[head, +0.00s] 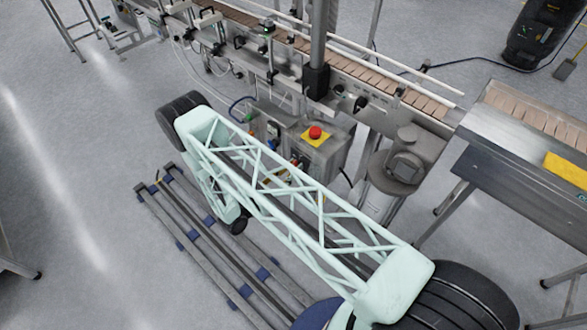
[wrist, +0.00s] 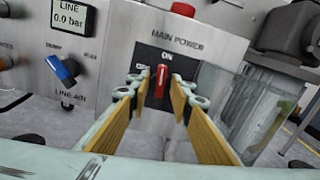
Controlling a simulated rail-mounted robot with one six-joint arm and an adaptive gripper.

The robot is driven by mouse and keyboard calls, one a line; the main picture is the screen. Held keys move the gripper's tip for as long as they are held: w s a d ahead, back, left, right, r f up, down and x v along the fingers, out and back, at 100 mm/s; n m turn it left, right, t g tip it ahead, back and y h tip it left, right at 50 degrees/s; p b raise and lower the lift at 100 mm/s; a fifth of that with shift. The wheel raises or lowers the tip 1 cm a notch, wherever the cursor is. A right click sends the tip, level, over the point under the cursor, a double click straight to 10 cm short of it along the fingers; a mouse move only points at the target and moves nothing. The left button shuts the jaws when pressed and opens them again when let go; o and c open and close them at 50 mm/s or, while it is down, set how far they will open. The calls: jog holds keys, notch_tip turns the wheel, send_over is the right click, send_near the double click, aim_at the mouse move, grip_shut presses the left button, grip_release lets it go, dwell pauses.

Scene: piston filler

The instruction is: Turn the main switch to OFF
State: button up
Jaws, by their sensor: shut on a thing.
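The main switch (wrist: 161,78) is a red handle on a black plate under the label MAIN POWER in the wrist view. The handle stands nearly upright, pointing to ON above it; the OFF label at its left is partly covered by a finger. My gripper (wrist: 161,92) has its yellow-padded fingers on either side of the handle and is shut on it. Exact contact at the fingertips is hard to see. In the head view my arm's lattice link hides the switch and most of the gripper in front of the control box (head: 328,158).
A blue LINE AIR knob (wrist: 63,70) and a gauge display (wrist: 70,16) reading 0.0 bar sit left of the switch. A red button (head: 315,132) on a yellow plate tops the box. A clear container (wrist: 228,105) stands close at right. The conveyor (head: 370,75) runs behind.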

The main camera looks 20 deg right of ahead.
jog(key=shift+w+a+f+n+b, duration=0.15)
jog(key=shift+n+b, duration=1.1)
jog(key=shift+n, duration=2.8)
jog(key=shift+w+f+n+b, duration=0.1)
jog(key=shift+n+b, duration=1.1)
jog(key=shift+n, duration=2.85)
jog(key=shift+s, duration=0.1)
jog(key=o, duration=0.8)
jog(key=shift+a, duration=0.1)
jog(key=v, duration=1.1)
jog(key=shift+s+a, duration=0.2)
jog(key=shift+a, duration=0.15)
